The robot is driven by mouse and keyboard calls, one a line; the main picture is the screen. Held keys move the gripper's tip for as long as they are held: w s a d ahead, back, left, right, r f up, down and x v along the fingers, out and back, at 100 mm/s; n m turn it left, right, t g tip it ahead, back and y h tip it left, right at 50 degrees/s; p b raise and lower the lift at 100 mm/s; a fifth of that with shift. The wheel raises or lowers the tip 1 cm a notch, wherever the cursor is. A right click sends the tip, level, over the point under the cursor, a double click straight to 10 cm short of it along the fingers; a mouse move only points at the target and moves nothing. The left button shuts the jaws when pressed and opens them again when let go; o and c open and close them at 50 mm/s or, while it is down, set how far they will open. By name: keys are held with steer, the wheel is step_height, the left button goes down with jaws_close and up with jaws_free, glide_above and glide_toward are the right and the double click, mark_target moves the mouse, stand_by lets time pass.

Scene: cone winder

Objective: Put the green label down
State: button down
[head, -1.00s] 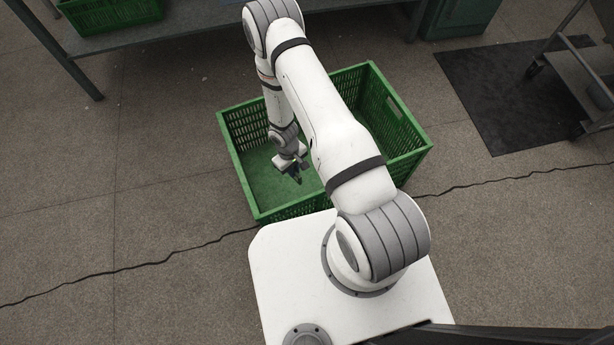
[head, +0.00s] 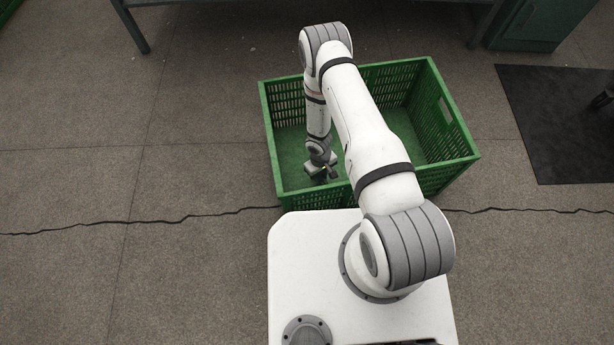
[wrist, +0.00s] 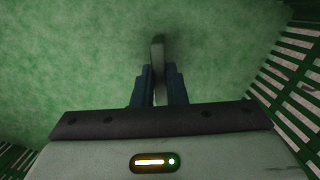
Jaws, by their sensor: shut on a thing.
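My gripper (head: 326,178) is down inside a green crate (head: 262,108), close to its near wall at the left. In the wrist view my gripper's dark fingers (wrist: 158,85) are shut on a thin grey-green piece, seen edge-on. I take it to be the green label (wrist: 158,52). It sticks out beyond the fingertips over the green crate floor (wrist: 70,60). I cannot tell whether it touches the floor. In the head view the label is too small to make out.
The crate's slotted side wall (wrist: 290,75) stands to the right in the wrist view. A dark mat (head: 575,120) lies on the floor at the right. A bench (head: 300,2) stands behind. The crate floor around the label looks clear.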

steer(key=shift+f, duration=0.1)
steer(key=shift+f, duration=0.15)
steer(key=c, duration=1.5)
jaws_free()
steer(key=shift+o, duration=0.2)
